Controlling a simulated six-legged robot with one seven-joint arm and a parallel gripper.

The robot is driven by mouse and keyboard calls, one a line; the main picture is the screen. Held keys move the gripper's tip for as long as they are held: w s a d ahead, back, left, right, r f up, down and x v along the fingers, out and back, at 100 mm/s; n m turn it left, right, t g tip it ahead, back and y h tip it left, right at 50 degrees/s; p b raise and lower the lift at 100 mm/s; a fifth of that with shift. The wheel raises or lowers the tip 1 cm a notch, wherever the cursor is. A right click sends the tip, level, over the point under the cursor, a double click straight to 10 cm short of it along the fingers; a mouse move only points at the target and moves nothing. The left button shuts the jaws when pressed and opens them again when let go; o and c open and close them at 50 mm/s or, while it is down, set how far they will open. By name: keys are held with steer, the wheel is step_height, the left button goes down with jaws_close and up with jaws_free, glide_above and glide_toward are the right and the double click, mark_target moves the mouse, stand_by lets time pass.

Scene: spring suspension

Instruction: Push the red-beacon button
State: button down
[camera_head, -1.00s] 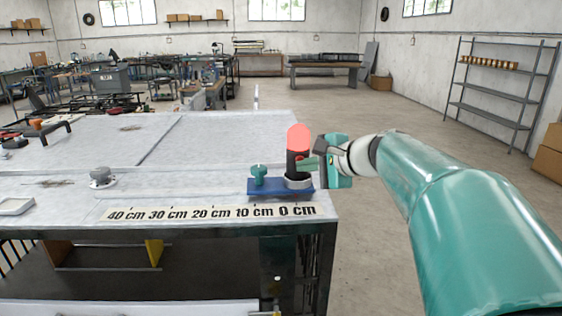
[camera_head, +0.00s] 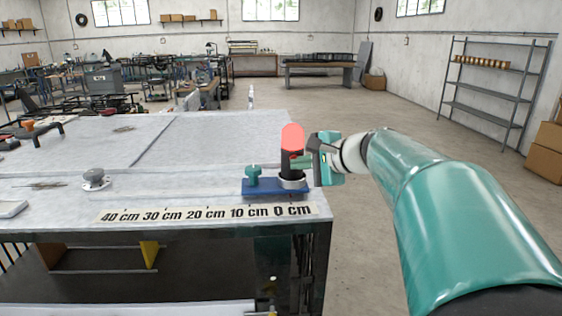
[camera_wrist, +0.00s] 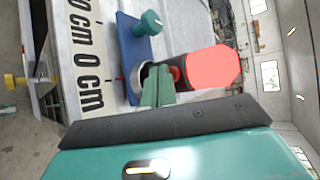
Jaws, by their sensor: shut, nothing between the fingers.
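The red beacon (camera_head: 292,137) stands upright on a black post (camera_head: 290,160) near the right end of the bench; its red cap also shows in the wrist view (camera_wrist: 212,68). The post rises from a round metal ring (camera_head: 293,182) on a blue plate (camera_head: 262,190). A small red button-like spot (camera_wrist: 176,73) shows on the post in the wrist view. My gripper (camera_head: 301,161) is shut and empty, at the right side of the post. In the wrist view its green fingertips (camera_wrist: 157,70) lie close beside the red spot; I cannot tell whether they touch it.
A teal knob (camera_head: 253,173) stands on the blue plate, left of the post. A printed centimetre scale (camera_head: 205,213) runs along the bench front. A grey knob (camera_head: 95,178) sits farther left. Open floor (camera_head: 400,120) lies right of the bench.

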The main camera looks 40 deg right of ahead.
stand_by(0.4)
steer(key=shift+s+a, duration=0.25)
steer(key=shift+s, duration=0.1)
steer(key=s+a, duration=0.2)
steer(key=s, duration=0.1)
steer(key=s+a, duration=0.1)
steer(key=s, duration=0.1)
steer(key=shift+a, duration=0.15)
stand_by(0.4)
stand_by(0.4)
steer(key=s+a+f+n+g, duration=0.2)
steer(key=a+f+n, duration=0.3)
steer(key=a, duration=0.3)
steer(key=s+a+f+n+g, duration=0.2)
steer(key=a+f+n, duration=0.3)
steer(key=a+n, duration=0.3)
steer(key=s+a+f+n+g, duration=0.3)
steer(key=a+f+n, duration=0.2)
steer(key=a, duration=0.4)
steer(key=shift+a+f+n+h, duration=0.25)
steer(key=shift+a+n+h, duration=0.15)
steer(key=shift+n, duration=0.3)
